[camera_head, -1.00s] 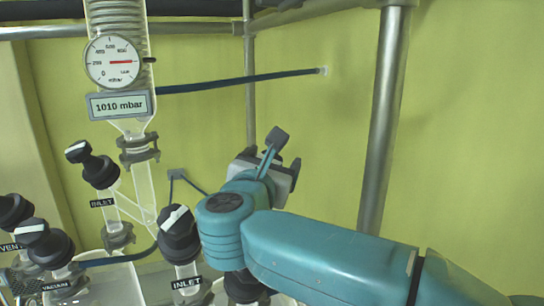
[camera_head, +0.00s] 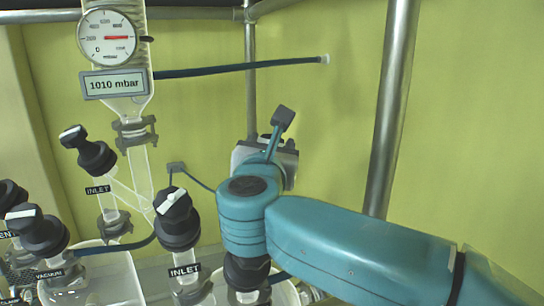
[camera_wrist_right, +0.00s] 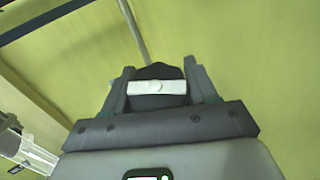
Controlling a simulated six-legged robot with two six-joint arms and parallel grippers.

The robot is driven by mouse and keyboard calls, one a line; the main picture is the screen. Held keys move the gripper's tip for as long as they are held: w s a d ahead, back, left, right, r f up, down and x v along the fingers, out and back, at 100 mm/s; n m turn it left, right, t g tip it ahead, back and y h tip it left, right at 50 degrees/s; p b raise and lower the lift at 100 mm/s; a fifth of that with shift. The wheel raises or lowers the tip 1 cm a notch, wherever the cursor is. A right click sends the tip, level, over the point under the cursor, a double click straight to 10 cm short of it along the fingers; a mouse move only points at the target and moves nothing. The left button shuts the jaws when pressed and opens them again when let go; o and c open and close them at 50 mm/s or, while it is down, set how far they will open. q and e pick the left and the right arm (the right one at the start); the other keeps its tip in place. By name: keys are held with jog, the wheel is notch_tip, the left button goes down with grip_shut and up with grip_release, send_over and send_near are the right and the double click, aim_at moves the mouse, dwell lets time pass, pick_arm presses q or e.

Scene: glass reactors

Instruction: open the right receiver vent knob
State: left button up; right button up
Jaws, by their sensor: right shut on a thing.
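In the right wrist view, a black knob with a white bar (camera_wrist_right: 158,87) sits between the two fingers of my right gripper (camera_wrist_right: 157,75). The fingers are closed on its sides, and the white bar runs across from finger to finger. No label on this knob shows, so I cannot read that it is the vent knob. In the head view my right gripper (camera_head: 268,155) is beyond my blue wrist, and its fingertips and the held knob are hidden. My left gripper is not in view.
A black inlet valve (camera_head: 177,222) stands just left of my right arm, with another inlet valve (camera_head: 90,155) behind. Another black valve (camera_head: 246,272) is under my wrist. A pressure display (camera_head: 115,84) reads 1010 mbar. A metal post (camera_head: 392,110) rises behind the forearm.

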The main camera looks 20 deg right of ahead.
jog(key=shift+n+t+y+b, duration=0.5)
jog(key=shift+n+y+b, duration=0.2)
jog(key=shift+n+y, duration=0.4)
jog(key=n+y, duration=0.2)
jog(key=shift+a+r+n+t, duration=0.1)
jog(key=shift+a+n+t, duration=0.05)
jog(key=shift+n+t, duration=0.2)
jog(key=n+y, duration=0.2)
jog(key=shift+a+r+y, duration=0.1)
jog(key=shift+y, duration=0.2)
pick_arm(q)
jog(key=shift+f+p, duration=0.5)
jog(key=shift+p, duration=0.15)
pick_arm(e)
jog(key=shift+a+n+y, duration=0.2)
jog(key=shift+n+y, duration=1.4)
jog(key=shift+n, duration=0.05)
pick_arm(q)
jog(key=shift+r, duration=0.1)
pick_arm(e)
jog(key=shift+n+y, duration=0.3)
jog(key=o, duration=0.9)
jog(key=shift+o, duration=0.3)
jog(key=shift+s, duration=0.3)
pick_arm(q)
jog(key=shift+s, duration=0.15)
